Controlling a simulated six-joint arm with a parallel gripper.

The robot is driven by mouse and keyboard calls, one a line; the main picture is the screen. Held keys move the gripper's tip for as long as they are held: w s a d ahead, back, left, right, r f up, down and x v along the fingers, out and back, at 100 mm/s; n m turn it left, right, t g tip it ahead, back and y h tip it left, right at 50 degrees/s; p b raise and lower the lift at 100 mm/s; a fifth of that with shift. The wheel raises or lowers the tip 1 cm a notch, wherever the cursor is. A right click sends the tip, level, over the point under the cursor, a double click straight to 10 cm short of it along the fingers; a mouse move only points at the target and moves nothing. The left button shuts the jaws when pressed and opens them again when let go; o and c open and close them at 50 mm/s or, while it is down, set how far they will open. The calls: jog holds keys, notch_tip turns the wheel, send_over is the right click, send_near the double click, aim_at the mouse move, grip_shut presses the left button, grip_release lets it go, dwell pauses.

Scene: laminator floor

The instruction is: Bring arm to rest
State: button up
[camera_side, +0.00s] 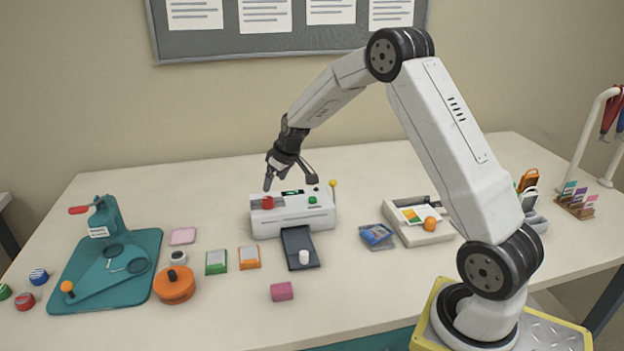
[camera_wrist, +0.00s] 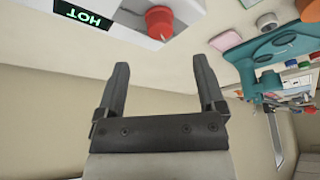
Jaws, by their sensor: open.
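My gripper (camera_side: 275,178) is open and empty in the side view, above and just behind the white laminator (camera_side: 292,221) at the middle of the table. In the wrist view my gripper (camera_wrist: 160,85) shows two spread dark fingers with nothing between them. The laminator's red knob (camera_wrist: 160,22) and a lit green display reading HOT (camera_wrist: 82,16) show at the top of the wrist view. The arm is raised and bent, reaching left from its base at the right.
A teal tool on a teal mat (camera_side: 150,245) stands at the left, with an orange round container (camera_side: 174,286) beside it. A dark tray (camera_side: 299,247) lies before the laminator. A beige tray (camera_side: 420,236) and a blue packet (camera_side: 376,235) are to the right. A notice board (camera_side: 290,40) hangs behind.

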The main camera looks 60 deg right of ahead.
jog(key=s+a+g, duration=0.1)
jog(key=s+a, duration=0.8)
jog(key=s, duration=0.3)
jog(key=s+a, duration=0.9)
jog(key=s, duration=0.4)
jog(key=shift+a+r+g, duration=0.2)
jog(key=shift+r+g, duration=0.1)
jog(key=shift+g, duration=0.1)
